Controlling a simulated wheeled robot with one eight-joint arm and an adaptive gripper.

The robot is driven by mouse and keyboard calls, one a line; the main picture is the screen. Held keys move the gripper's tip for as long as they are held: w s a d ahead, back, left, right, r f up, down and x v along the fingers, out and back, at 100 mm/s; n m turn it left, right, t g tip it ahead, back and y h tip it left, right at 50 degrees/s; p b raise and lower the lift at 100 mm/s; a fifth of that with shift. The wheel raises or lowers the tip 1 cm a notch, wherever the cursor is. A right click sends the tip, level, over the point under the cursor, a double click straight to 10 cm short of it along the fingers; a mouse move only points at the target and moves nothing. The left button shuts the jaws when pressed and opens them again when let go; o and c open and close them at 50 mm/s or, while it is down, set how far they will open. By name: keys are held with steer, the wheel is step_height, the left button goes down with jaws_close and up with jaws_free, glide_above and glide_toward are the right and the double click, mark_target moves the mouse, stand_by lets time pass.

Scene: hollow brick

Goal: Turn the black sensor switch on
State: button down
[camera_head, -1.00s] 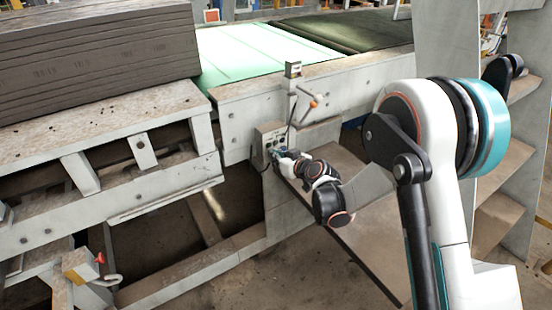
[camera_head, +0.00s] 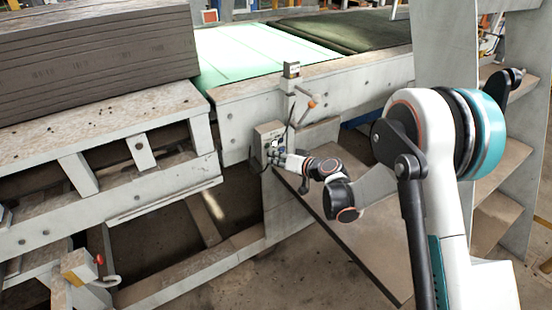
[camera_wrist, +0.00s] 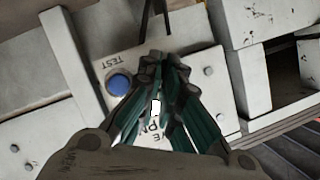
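The control box (camera_head: 267,132) is a small grey box on the frame post in the head view. My gripper (camera_head: 276,155) is right at its front face there. In the wrist view the box's pale panel (camera_wrist: 100,66) carries a blue button (camera_wrist: 119,84) beside the word TEST, and part of another label. My gripper (camera_wrist: 165,65) is in front of this panel, its dark green fingers drawn together at the tips, with a narrow gap lower down. I cannot make out the black sensor switch; the fingers hide part of the panel. Contact with the panel cannot be told.
A post with an orange-tipped lever (camera_head: 313,101) stands just above the box. A black cable (camera_head: 247,163) hangs at its left. A stack of grey boards (camera_head: 95,45) lies on the frame at the left. A green conveyor surface (camera_head: 255,53) runs behind.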

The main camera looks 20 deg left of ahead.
steer(key=c, duration=1.8)
jaws_free()
steer(key=v, duration=1.2)
